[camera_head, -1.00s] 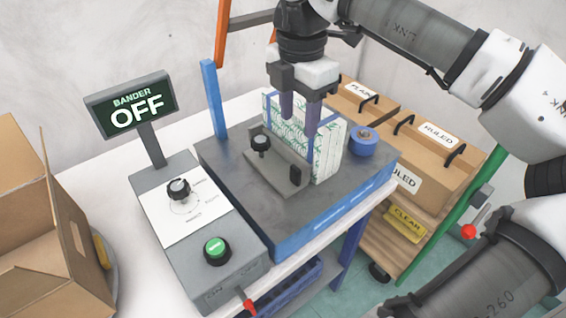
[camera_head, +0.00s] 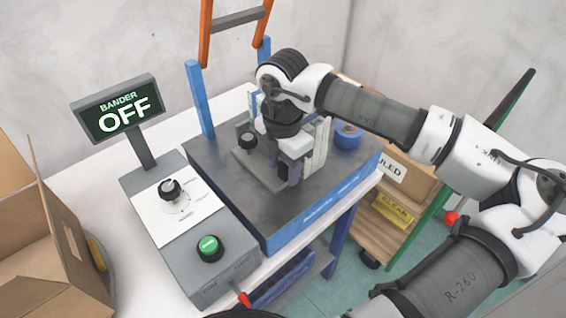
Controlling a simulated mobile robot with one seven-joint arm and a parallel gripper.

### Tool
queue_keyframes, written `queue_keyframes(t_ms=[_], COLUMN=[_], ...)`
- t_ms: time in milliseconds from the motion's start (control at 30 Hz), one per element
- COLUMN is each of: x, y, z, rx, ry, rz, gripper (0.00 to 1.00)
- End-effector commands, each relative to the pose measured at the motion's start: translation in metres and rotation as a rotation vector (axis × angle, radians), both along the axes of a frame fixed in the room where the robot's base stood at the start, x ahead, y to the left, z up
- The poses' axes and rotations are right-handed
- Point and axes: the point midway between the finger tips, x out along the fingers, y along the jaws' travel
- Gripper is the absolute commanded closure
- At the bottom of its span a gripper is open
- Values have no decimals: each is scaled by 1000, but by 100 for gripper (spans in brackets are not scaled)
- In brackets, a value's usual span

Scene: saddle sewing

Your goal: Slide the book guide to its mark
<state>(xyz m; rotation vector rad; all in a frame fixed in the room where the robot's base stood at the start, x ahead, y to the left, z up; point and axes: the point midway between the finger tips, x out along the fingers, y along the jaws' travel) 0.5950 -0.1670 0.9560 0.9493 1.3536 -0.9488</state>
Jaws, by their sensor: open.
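The book guide (camera_head: 246,163) is a grey plate with a black knob (camera_head: 247,140) at its left end. It lies on the dark bed (camera_head: 225,185) of the bander. A white, green-patterned book stack (camera_head: 319,147) stands upright behind it, mostly hidden by my arm. My gripper (camera_head: 288,174) points down at the guide's right end, where the dark upright handle is. Its jaws are open. I cannot tell whether the fingers straddle or touch the handle. I cannot make out the guide's mark.
The display (camera_head: 119,110) reads BANDER OFF. The control box (camera_head: 200,225) has a dial, a green button and a red-tipped lever. A blue tape roll (camera_head: 347,135) sits behind the stack. An open cardboard box (camera_head: 35,240) is at left, with a wooden cart (camera_head: 385,225) at right.

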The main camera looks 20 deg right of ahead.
Motion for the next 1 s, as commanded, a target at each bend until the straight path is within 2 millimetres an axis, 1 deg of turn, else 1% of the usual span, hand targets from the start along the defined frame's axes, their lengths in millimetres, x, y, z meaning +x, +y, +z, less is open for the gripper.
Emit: queue_keyframes(t_ms=[133,167,500,633,833,900,1000], x=[0,0,0,-1,-12,-15,-17], y=[0,0,0,4,36,43,47], z=[0,0,0,-1,-3,-2,0], rx=[0,0,0,-1,0,-2,1], ry=[0,0,0,0,-2,-2,-1], rz=[0,0,0,2,5,5,2], gripper=[54,55,99,100,100,100,100])
